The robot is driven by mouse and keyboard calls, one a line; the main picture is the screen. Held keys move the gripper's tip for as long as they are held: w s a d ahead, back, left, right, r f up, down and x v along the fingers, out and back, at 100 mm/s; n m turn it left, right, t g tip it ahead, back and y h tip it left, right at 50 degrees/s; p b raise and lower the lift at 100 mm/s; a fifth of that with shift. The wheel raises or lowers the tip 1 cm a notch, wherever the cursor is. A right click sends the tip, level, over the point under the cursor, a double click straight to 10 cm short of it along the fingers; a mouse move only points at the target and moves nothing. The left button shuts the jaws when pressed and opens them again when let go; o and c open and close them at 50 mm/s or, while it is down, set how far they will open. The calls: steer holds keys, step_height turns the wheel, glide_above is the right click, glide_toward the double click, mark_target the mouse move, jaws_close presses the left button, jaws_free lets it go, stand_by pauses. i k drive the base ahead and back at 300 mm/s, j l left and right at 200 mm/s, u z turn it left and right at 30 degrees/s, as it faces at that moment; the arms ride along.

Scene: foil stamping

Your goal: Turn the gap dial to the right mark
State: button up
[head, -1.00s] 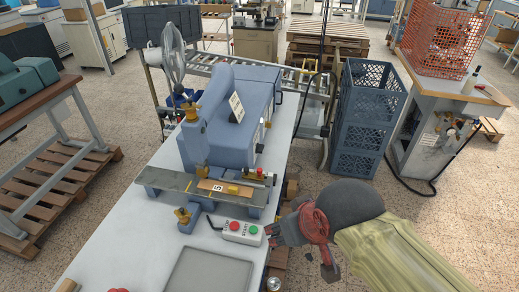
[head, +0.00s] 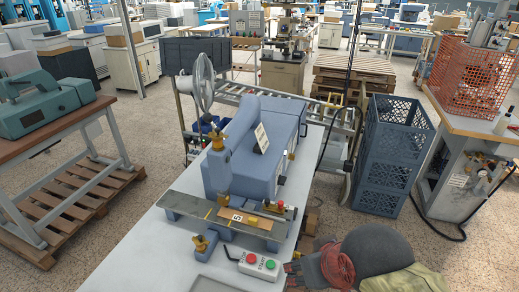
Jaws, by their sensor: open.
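The blue stamping machine (head: 262,135) stands on a pale bench. A brass knob (head: 217,140) tops its front column, and another brass knob (head: 200,243) sits low at the front left. A small brass and red fitting (head: 281,207) is at the right end of the grey bed plate (head: 195,208). I cannot tell which of these is the gap dial, and no marks are readable. My gripper (head: 292,274) is at the lower right, beside the control box and apart from the knobs. It is open and seems empty; its fingertips are small and partly hidden.
A control box (head: 259,264) with red and green buttons sits at the bench front. A wooden strip with a numbered tag (head: 238,218) lies on the bed plate. Stacked blue crates (head: 393,155) stand right of the bench. A fan (head: 204,82) stands behind.

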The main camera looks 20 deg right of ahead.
mark_target(281, 181)
steer(key=l, duration=0.8)
steer(key=i+l, duration=0.5)
